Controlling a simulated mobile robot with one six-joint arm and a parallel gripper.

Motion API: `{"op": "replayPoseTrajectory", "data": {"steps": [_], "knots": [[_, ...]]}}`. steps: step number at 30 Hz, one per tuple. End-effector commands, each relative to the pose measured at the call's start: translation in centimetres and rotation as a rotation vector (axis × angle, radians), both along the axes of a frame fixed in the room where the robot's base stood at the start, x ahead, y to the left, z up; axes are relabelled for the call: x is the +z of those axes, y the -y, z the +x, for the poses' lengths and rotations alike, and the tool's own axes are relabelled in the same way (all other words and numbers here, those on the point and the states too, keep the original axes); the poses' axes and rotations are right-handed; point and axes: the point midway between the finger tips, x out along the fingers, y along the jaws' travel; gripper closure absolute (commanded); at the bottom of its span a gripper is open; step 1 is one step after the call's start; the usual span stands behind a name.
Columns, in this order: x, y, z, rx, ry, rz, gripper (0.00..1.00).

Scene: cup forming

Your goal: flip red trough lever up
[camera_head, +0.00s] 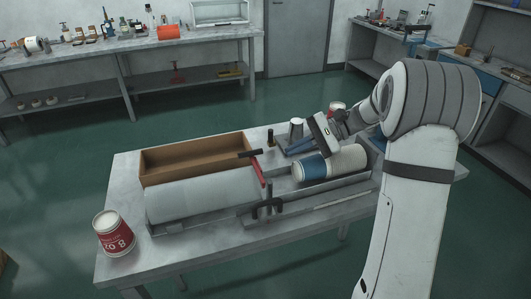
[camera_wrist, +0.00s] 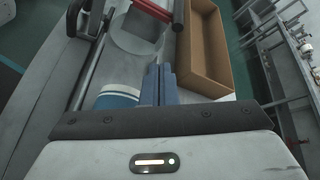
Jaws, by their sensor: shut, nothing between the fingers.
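The red lever (camera_head: 260,172) with its black crossbar handle (camera_head: 250,153) stands on the table between the white cylinder and the blue-and-white cup stack. The red arm rises toward the handle; its exact angle is hard to tell. In the wrist view, the red lever (camera_wrist: 150,8) and black handle (camera_wrist: 179,22) show at the top, beyond my fingertips. My gripper (camera_head: 290,151) has blue fingers, shut and empty, to the right of the lever and apart from it. The closed fingers also show in the wrist view (camera_wrist: 158,70). The grey trough (camera_head: 285,187) holds the cup stack (camera_head: 330,165).
A brown open box (camera_head: 196,170) lies behind the white cylinder (camera_head: 200,196). A black clamp-like handle (camera_head: 268,207) stands at the front. A red-and-white cup (camera_head: 113,240) is at the left corner.

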Motion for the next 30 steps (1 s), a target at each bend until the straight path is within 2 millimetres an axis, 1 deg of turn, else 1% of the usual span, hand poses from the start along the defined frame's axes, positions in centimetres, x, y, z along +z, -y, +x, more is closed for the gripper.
{"op": "replayPoseTrajectory", "data": {"steps": [1, 3, 6, 9, 19, 23, 26, 30], "knots": [[-0.9, 0.5, 1.1, -0.017, -0.019, 0.044, 1.00], [-1.3, 0.9, 2.2, -0.036, -0.034, 0.093, 1.00], [-1.6, 1.3, 3.1, -0.049, -0.047, 0.136, 1.00], [-1.6, 1.4, 3.4, -0.055, -0.049, 0.152, 1.00], [-1.6, 1.2, 3.4, -0.053, -0.050, 0.151, 1.00], [-1.8, 0.2, 3.2, -0.051, -0.051, 0.152, 1.00], [-2.2, -1.4, 3.0, -0.049, -0.052, 0.151, 1.00], [-3.0, -4.3, 2.8, -0.050, -0.053, 0.150, 1.00]]}}
